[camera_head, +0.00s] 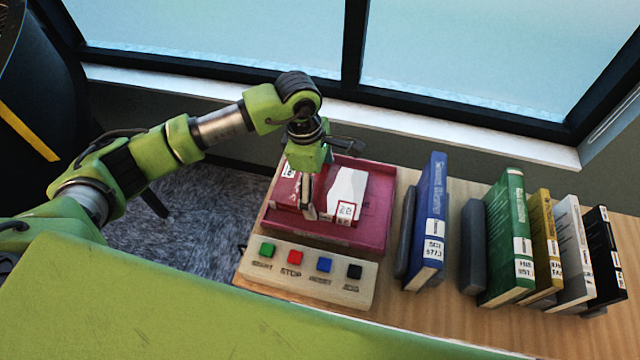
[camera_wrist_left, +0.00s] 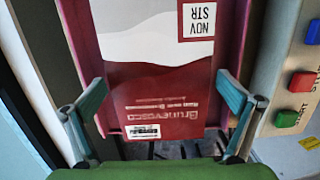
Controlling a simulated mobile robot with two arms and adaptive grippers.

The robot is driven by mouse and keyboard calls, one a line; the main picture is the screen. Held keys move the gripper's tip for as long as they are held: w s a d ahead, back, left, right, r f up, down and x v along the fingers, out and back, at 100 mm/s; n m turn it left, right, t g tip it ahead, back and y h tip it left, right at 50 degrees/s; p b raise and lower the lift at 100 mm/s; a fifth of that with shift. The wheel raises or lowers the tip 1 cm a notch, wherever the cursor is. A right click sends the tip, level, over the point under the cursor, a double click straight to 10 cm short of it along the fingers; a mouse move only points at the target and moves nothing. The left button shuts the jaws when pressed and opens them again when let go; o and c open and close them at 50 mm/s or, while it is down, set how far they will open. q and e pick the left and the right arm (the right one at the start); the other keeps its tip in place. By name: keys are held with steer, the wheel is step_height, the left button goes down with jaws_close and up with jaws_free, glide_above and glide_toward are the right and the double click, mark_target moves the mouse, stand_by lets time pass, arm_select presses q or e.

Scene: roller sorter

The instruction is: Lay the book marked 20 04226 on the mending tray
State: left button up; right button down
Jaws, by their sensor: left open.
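A red and white book (camera_head: 346,190) lies flat in the dark red tray (camera_head: 378,212). In the left wrist view the book (camera_wrist_left: 160,75) shows a "NOV STR" label and a small barcode label whose number is too small to read. My left gripper (camera_head: 309,192) is over the left part of the book and hides some of it. In the left wrist view its fingers (camera_wrist_left: 163,98) are spread, one on each side of the book, and it is open. I cannot tell whether they touch it. My right gripper is not in view.
A button panel (camera_head: 305,282) with green, red, blue and black buttons stands in front of the tray. A blue book (camera_head: 428,225) and several others (camera_head: 508,245) stand upright with grey bookends to the right. A window ledge (camera_head: 450,136) runs behind.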

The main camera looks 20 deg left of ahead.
arm_select(q)
step_height(320, 180, up, 12)
steer(key=a+b, duration=0.1)
steer(key=b, duration=0.2)
steer(key=shift+a+f, duration=0.2)
steer(key=shift+a, duration=0.2)
